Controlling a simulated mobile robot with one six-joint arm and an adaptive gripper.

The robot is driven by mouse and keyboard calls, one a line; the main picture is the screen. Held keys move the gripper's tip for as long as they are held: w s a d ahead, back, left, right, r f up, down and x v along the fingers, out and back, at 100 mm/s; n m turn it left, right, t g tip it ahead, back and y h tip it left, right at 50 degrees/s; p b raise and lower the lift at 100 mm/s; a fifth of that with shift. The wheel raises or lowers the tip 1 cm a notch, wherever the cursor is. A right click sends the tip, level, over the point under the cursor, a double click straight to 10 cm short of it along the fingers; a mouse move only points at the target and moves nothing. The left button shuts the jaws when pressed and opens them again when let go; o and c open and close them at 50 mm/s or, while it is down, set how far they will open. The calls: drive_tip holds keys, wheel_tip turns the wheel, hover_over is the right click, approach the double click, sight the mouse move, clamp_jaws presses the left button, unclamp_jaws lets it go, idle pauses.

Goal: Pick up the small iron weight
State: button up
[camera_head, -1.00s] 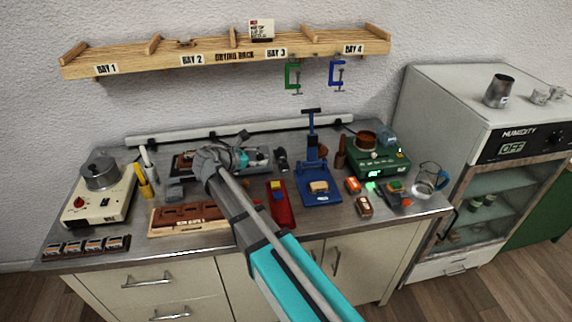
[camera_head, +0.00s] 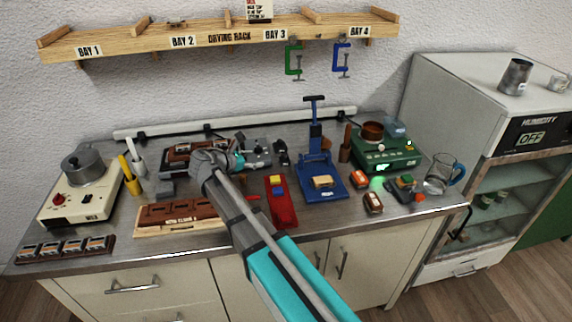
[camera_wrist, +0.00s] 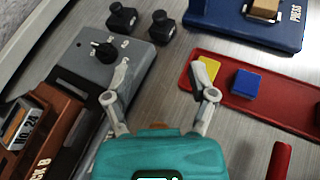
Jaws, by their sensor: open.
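Two dark knobbed iron weights stand close together on the metal bench: one (camera_wrist: 122,19) at the top of the wrist view, and another (camera_wrist: 162,29) just right of it. They look similar in size, and I cannot surely tell which is the small one. In the head view they show as a dark pair (camera_head: 281,153) right of the grey device. My gripper (camera_wrist: 165,78) is open and empty, its two fingers spread, with the weights beyond the fingertips. In the head view my gripper (camera_head: 238,161) is over the back middle of the bench, left of the weights.
A grey device with a knob (camera_wrist: 105,55) lies beside the left finger. A red tray (camera_wrist: 290,112) with yellow and blue blocks lies right. The blue press (camera_head: 320,178) stands right of the weights. Bare bench shows between weights and tray.

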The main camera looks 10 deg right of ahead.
drive_tip(key=shift+d, duration=0.1)
idle(0.3)
drive_tip(key=b, duration=0.3)
approach(284, 154)
drive_tip(key=x, duration=0.2)
drive_tip(key=f+x, duration=0.1)
drive_tip(key=x, duration=0.1)
drive_tip(key=shift+w+d, duration=0.2)
drive_tip(key=shift+d, duration=0.1)
drive_tip(key=shift+f, duration=0.1)
drive_tip(key=shift+b+x, duration=0.95)
drive_tip(key=shift+x, duration=1.65)
clamp_jaws()
